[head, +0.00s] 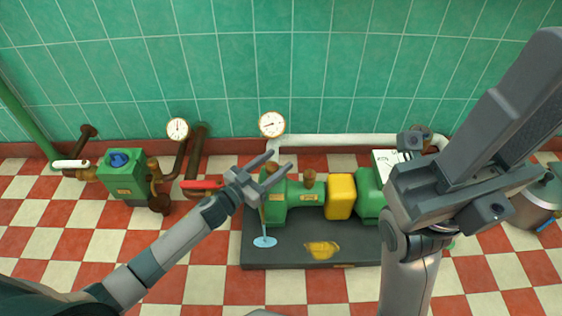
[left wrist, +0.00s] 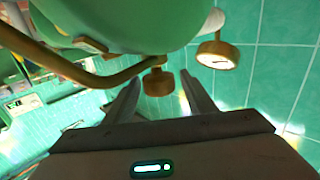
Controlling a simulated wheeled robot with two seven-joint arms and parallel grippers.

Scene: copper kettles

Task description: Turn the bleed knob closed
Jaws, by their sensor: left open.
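A small brown knob (head: 309,180) stands on top of the green pump body (head: 300,215), and another brown knob (head: 272,167) is at its left end. I cannot tell for sure which is the bleed knob. My left gripper (head: 281,160) is open just above the pump's left end. In the left wrist view, a brown knob (left wrist: 157,82) lies ahead between the two open fingertips (left wrist: 159,90), with clear space on both sides. My right arm (head: 408,275) rises large at the right. Its jaws do not show clearly.
A white gauge (head: 272,124) stands just behind my left gripper; it also shows in the left wrist view (left wrist: 216,54). A white pipe (head: 340,140) runs behind the pump. A yellow block (head: 340,197) sits mid-pump. A red lever (head: 203,185) is close left.

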